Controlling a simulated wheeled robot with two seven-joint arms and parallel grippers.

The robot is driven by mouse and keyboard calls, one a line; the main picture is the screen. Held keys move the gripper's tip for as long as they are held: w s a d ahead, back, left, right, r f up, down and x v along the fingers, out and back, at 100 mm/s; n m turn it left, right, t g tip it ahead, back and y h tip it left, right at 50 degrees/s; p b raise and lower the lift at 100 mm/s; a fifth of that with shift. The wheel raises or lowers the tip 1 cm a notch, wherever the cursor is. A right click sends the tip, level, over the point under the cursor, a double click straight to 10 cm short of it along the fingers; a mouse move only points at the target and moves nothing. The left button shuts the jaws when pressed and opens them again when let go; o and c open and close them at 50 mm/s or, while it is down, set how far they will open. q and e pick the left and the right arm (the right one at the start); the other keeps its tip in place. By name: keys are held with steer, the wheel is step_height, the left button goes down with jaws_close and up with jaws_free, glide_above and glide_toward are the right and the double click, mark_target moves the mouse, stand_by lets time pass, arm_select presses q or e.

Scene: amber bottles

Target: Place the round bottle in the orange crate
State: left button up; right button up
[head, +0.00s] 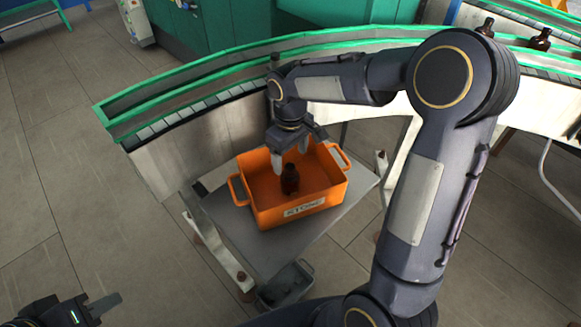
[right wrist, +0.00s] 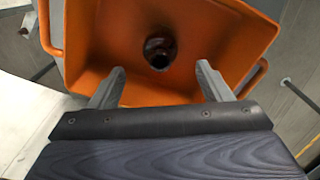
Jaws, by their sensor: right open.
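The round bottle (head: 290,180), dark amber, is inside the orange crate (head: 262,212). In the right wrist view the bottle (right wrist: 160,52) shows its dark top, and the crate (right wrist: 90,45) surrounds it. My right gripper (head: 291,160) is over the crate near the bottle. Its two fingers (right wrist: 160,85) are spread apart with nothing between them, and they appear clear of the bottle. My left gripper (head: 98,308) is at the lower left, far from the crate, and only partly in view.
The crate stands on a grey table (head: 240,240). A curved conveyor with green rails (head: 180,80) runs behind it, with dark bottles (head: 540,40) at the far right. A grey bin (head: 286,285) sits below the table. Open floor lies to the left.

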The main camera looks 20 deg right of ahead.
step_height(320, 180, up, 4)
steer(key=shift+f, duration=0.1)
steer(key=shift+s+r, duration=0.1)
steer(key=shift+r, duration=0.25)
steer(key=s+r+m+t+y, duration=0.1)
steer(key=s+m+t+y, duration=0.1)
steer(key=s, duration=0.9)
steer(key=s+a+r+m+t+y, duration=0.1)
steer(key=s+m+t, duration=0.2)
steer(key=s, duration=0.8)
steer(key=shift+r+m+t+y, duration=0.3)
steer(key=shift+m+y, duration=0.1)
steer(key=shift+m, duration=0.4)
steer(key=shift+s, duration=0.1)
steer(key=shift+c, duration=0.4)
